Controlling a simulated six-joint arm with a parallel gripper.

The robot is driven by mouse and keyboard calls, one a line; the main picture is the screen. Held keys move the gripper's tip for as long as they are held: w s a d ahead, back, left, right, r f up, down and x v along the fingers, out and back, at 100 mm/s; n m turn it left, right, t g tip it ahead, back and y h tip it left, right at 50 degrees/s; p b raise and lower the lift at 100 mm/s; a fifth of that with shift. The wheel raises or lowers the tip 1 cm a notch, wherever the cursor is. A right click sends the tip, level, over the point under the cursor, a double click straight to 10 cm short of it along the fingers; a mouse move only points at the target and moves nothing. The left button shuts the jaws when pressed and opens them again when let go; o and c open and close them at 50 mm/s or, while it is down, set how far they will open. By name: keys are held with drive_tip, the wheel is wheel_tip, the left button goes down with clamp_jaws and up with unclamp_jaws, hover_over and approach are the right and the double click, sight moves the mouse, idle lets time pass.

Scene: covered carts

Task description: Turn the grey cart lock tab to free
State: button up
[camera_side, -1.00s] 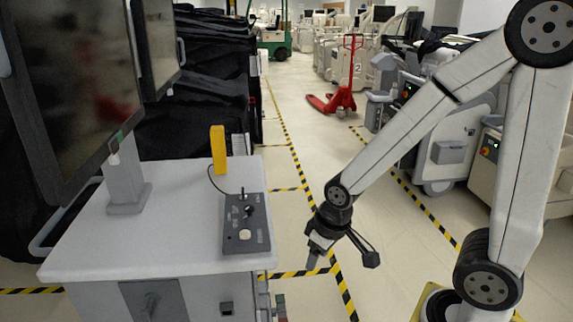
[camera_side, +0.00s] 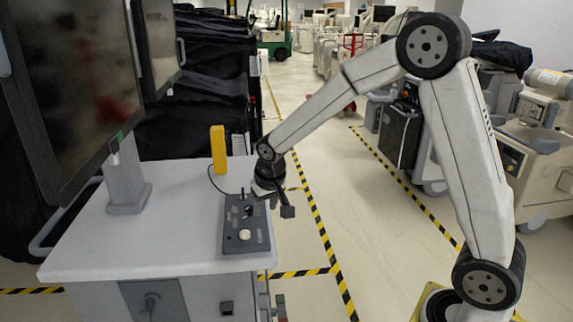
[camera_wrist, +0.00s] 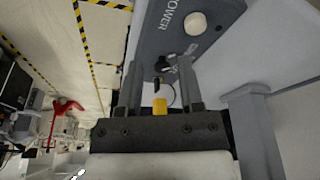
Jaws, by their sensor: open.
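The cart has a pale grey top (camera_side: 175,245). On its front is a darker grey panel with a small grey turning tab (camera_side: 151,304), cut by the lower picture edge; I cannot read its setting. A dark grey control box (camera_side: 246,236) lies on the top's right side, with a black knob (camera_side: 249,211) and a round cream button (camera_side: 245,234). My gripper (camera_side: 261,197) is at the box's far right end, above it. In the wrist view my gripper (camera_wrist: 160,82) is open and empty. The black knob (camera_wrist: 162,64) shows between its fingers; contact cannot be told.
A yellow block (camera_side: 218,149) stands upright at the back of the top, with a thin cable curving to the box. A monitor on a post (camera_side: 124,180) rises at the left. Striped floor tape (camera_side: 330,240) and open floor lie to the right.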

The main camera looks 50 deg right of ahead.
sight(243, 189)
drive_tip(key=w+d+m+h, duration=0.2)
drive_tip(key=w+d+m, duration=0.3)
drive_tip(key=w, duration=1)
drive_tip(key=shift+d+r, duration=0.3)
drive_tip(key=shift+d, duration=0.75)
drive_tip(key=shift+f, duration=0.1)
drive_tip(key=shift+x, duration=3.75)
clamp_jaws()
